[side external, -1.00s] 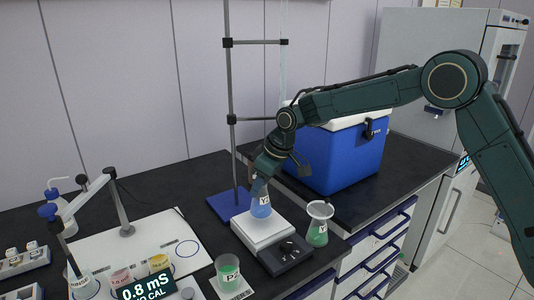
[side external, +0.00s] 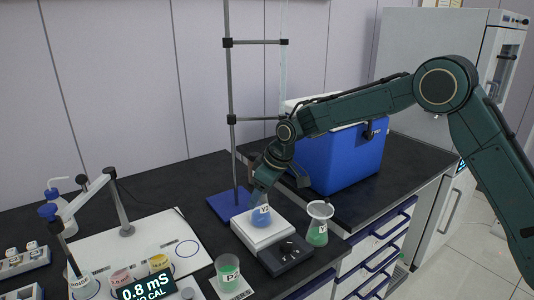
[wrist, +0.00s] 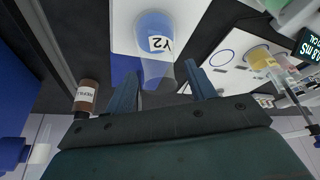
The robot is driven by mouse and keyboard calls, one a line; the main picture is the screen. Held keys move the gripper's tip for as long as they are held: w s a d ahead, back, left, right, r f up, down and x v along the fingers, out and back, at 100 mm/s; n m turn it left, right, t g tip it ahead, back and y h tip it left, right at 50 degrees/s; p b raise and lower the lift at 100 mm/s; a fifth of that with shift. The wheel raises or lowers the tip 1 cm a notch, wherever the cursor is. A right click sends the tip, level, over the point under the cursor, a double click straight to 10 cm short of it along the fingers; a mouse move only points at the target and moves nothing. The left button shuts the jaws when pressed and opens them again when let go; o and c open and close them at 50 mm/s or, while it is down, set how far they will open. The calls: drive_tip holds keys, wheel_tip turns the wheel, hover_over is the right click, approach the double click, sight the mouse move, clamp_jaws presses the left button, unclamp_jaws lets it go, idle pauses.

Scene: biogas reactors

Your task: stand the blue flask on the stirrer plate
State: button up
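The blue flask (side external: 261,217), with blue liquid and a Y2 label, stands upright on the white top of the stirrer plate (side external: 281,237). In the wrist view, the flask (wrist: 153,25) shows over the white plate (wrist: 122,38), its clear neck towards me. My gripper (side external: 259,187) is lowered around the flask's neck. The wrist view shows the fingers (wrist: 163,72) apart on either side of the neck. A gap shows on the right side; the left finger looks very close to the glass. The plate's dark control part faces the front right.
A green flask (side external: 318,228) stands just right of the plate, and a green beaker (side external: 228,272) at its front left. A blue-based stand (side external: 226,206) rises behind. A blue cool box (side external: 345,160) is at the back right. A brown bottle (wrist: 86,96) shows in the wrist view.

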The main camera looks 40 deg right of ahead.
drive_tip(key=shift+r, duration=0.1)
drive_tip(key=v, duration=1.2)
drive_tip(key=shift+r, duration=0.1)
idle(0.5)
drive_tip(key=s+d+r+m+t+h, duration=0.1)
drive_tip(key=s+d+r+m, duration=0.2)
drive_tip(key=s, duration=0.6)
drive_tip(key=s+d+r, duration=0.3)
drive_tip(key=s+r, duration=0.2)
drive_tip(key=s, duration=0.5)
drive_tip(key=s+d+f+m, duration=0.1)
drive_tip(key=s+d+f, duration=0.1)
drive_tip(key=s, duration=0.7)
drive_tip(key=s+d+f+m+h, duration=0.1)
drive_tip(key=s+d+f+m, duration=0.1)
drive_tip(key=s, duration=0.7)
drive_tip(key=shift+t, duration=0.4)
